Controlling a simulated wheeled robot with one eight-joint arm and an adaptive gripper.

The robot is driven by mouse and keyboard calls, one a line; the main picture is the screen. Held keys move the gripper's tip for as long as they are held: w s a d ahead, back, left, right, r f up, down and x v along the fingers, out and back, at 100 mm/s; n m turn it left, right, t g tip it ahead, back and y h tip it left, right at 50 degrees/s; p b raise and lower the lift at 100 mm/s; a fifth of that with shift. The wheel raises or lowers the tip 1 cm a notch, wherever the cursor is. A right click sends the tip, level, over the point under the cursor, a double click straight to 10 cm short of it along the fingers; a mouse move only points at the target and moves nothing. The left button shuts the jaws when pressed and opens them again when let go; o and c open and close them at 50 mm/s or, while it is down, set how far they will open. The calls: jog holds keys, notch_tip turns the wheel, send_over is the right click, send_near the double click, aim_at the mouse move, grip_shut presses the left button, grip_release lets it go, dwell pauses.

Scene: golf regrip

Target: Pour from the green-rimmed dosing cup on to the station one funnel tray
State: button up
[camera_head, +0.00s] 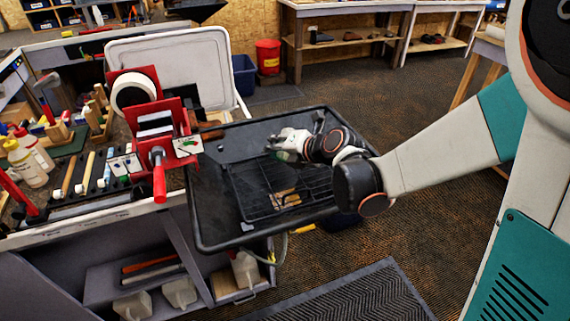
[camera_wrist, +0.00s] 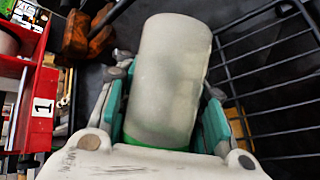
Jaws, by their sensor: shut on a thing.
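The dosing cup (camera_wrist: 170,85) is a pale, cloudy cylinder in the wrist view, with its green rim (camera_wrist: 160,146) at the end near my palm. My gripper (camera_wrist: 165,110) is shut on it, with teal-padded fingers on both sides. In the head view my gripper (camera_head: 290,142) is over the black tray (camera_head: 215,222), and only a small green bit of the cup shows beside it. The tray has a raised edge and a wire rack (camera_head: 255,200) in it. The cup's contents are hidden. I cannot see any pouring.
A red stand (camera_head: 180,118) with a red handle is left of the tray; a red part in the wrist view bears a "1" card (camera_wrist: 42,107). A white lid-like panel (camera_head: 195,60) stands behind. Bottles (camera_head: 25,165) and tools crowd the left bench. Floor is open right of the tray.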

dwell(0.4)
jog(key=shift+s+r+m+g+p, duration=0.35)
jog(key=shift+m+g+p, duration=0.25)
jog(key=shift+g+p, duration=0.45)
jog(key=shift+s+a+m+g+p, duration=0.15)
jog(key=shift+m+g+p, duration=0.15)
jog(key=shift+g, duration=0.25)
jog(key=shift+s+m+g+p, duration=0.15)
jog(key=shift+m+g+p, duration=0.1)
jog(key=shift+g, duration=0.25)
jog(key=shift+s+a+f+m+g+y, duration=0.15)
jog(key=shift+s+m+g+y, duration=0.35)
jog(key=shift+g, duration=0.6)
jog(key=r+g+p, duration=0.1)
jog(key=s+r+m+g+p, duration=0.1)
jog(key=r, duration=0.1)
jog(key=shift+a+r, duration=0.15)
jog(key=shift+r, duration=0.05)
